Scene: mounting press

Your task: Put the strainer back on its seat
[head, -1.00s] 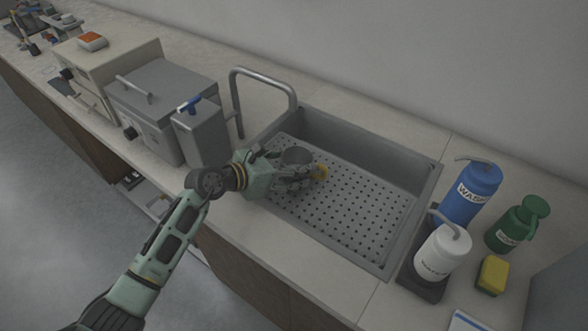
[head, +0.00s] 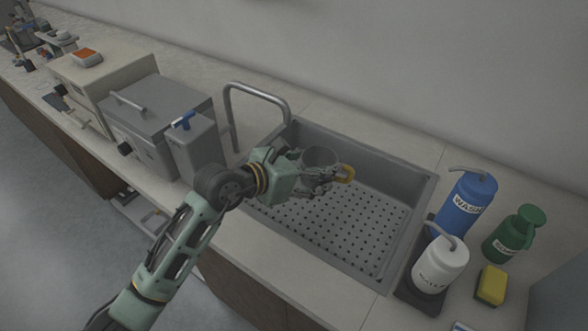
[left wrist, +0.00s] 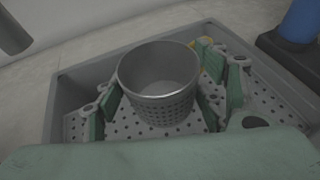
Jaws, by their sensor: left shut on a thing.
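The strainer (head: 320,157), a grey round basket with a perforated side, is in my left gripper (head: 318,181) over the left part of the sink. In the left wrist view the strainer (left wrist: 160,103) stands upright, mouth up, between the fingers of the left gripper (left wrist: 160,112), which is shut on it. A yellow piece (head: 346,173) shows by the fingertips; I cannot tell whether it belongs to the strainer. The strainer appears raised above the perforated sink floor (head: 335,225). I cannot make out its seat. My right gripper is not in view.
The grey sink (head: 428,215) has raised walls and a curved tap (head: 257,87) at its back left. Blue (head: 467,205), white (head: 440,264) and green (head: 512,236) bottles and a yellow sponge (head: 491,285) are to the right.

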